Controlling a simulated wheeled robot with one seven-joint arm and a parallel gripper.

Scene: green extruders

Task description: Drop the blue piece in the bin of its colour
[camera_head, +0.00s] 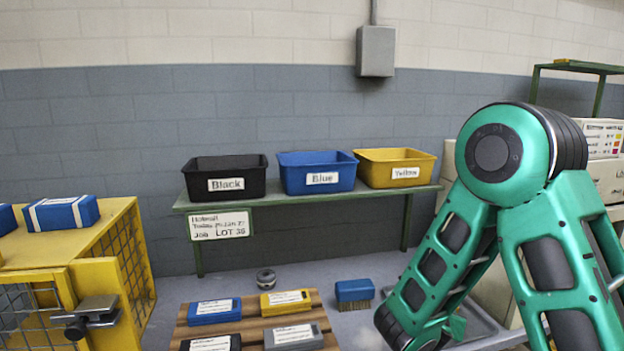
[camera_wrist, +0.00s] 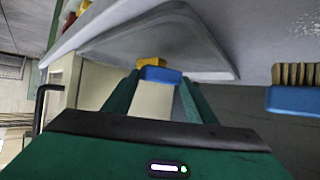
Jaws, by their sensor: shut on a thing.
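In the wrist view, a small blue piece (camera_wrist: 160,75) sits between the fingertips of my gripper (camera_wrist: 156,82). My gripper is shut on it; the fingers cover its sides. In the head view the gripper and held piece are not in sight, below the bent green arm at the right. The blue bin (camera_head: 317,179), labelled "Blue", stands on the green shelf (camera_head: 290,200) between the black bin (camera_head: 224,184) and the yellow bin (camera_head: 395,174), each labelled. The insides of the bins are mostly hidden.
A pallet (camera_head: 255,325) holds several labelled blocks. A blue brush (camera_head: 354,290) lies beside it; it also shows in the wrist view (camera_wrist: 295,100). A grey tray (camera_head: 485,335) lies under my arm. A yellow cage (camera_head: 125,240) with blue boxes (camera_head: 62,213) stands left.

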